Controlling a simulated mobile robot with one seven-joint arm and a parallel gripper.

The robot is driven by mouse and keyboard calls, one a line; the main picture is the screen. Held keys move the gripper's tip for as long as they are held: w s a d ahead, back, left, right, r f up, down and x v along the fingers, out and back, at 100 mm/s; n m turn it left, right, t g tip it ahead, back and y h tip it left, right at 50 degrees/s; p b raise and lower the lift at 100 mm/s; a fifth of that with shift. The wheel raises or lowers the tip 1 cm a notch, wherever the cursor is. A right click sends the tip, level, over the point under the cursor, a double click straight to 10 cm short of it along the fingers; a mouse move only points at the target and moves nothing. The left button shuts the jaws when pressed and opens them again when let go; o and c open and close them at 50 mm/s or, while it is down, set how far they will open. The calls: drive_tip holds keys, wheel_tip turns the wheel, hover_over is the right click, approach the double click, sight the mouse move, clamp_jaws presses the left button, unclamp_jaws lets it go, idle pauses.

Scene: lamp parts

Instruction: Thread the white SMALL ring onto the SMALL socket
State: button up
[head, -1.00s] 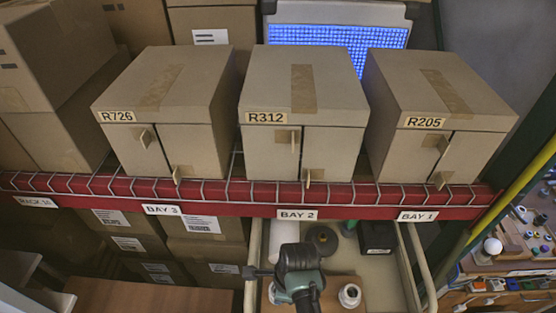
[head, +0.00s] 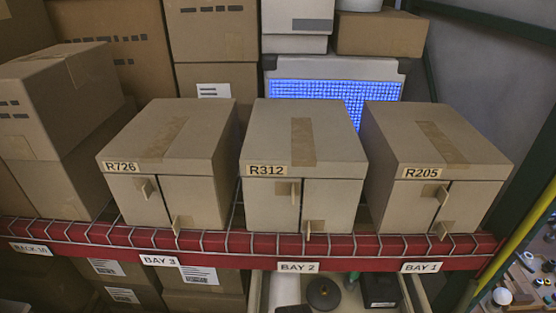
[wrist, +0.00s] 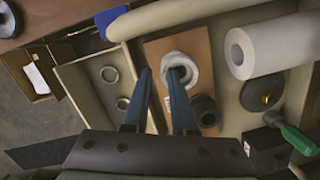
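In the wrist view, my gripper (wrist: 158,72) shows two blue fingers, apart, with nothing visible between them. A white ring-shaped part (wrist: 174,59) with a grey centre is on a brown board (wrist: 160,46), beside the right fingertip. I cannot tell whether it is a loose ring or a ring around a socket. A dark cylindrical part (wrist: 206,108) is just below it on the board. No size labels are readable on these parts.
A white roll (wrist: 262,48), a dark disc (wrist: 258,94) with a knob, and a green-handled tool (wrist: 297,138) lie to the right. In the head view, boxes R726 (head: 165,150), R312 (head: 302,150) and R205 (head: 435,150) stand on a red-edged shelf (head: 215,247) above the work area.

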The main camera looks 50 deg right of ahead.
drive_tip(key=shift+s+a+f, duration=0.15)
drive_tip(key=shift+s+f, duration=0.15)
drive_tip(key=shift+f, duration=0.15)
wheel_tip(320, 180, up, 14)
drive_tip(key=s+b, duration=0.2)
drive_tip(key=w+r+n+t+h+b, duration=0.3)
drive_tip(key=w+r+n+t+b, duration=0.35)
drive_tip(key=w, duration=0.75)
drive_tip(key=w+a+r+n+t+b, duration=0.1)
drive_tip(key=w+a+r+n+t, duration=0.1)
drive_tip(key=r+n, duration=0.25)
drive_tip(key=w+a+r+n+t+h+b, duration=0.1)
drive_tip(key=w+a+r+n+t, duration=0.15)
drive_tip(key=r, duration=0.35)
drive_tip(key=w+a+r+n+t+b, duration=0.1)
drive_tip(key=w+a+r+n+t, duration=0.15)
drive_tip(key=r+n, duration=0.2)
drive_tip(key=s+a+r+n+t+y+b, duration=0.1)
drive_tip(key=s+a+r+n+t+b, duration=0.1)
drive_tip(key=s+a+r+n+t, duration=0.2)
drive_tip(key=s+a+r+n+t+y+b, duration=0.1)
drive_tip(key=s+a+r+n+t+b, duration=0.1)
drive_tip(key=r, duration=0.9)
drive_tip(key=s+a+r+n+t+y+b, duration=0.1)
drive_tip(key=s+a+r+n+t, duration=0.4)
drive_tip(key=a+r+n+t, duration=0.1)
drive_tip(key=shift+s+a+r+n+y+b, duration=0.35)
drive_tip(key=shift+a+r+n, duration=0.4)
drive_tip(key=shift+a+n, duration=0.35)
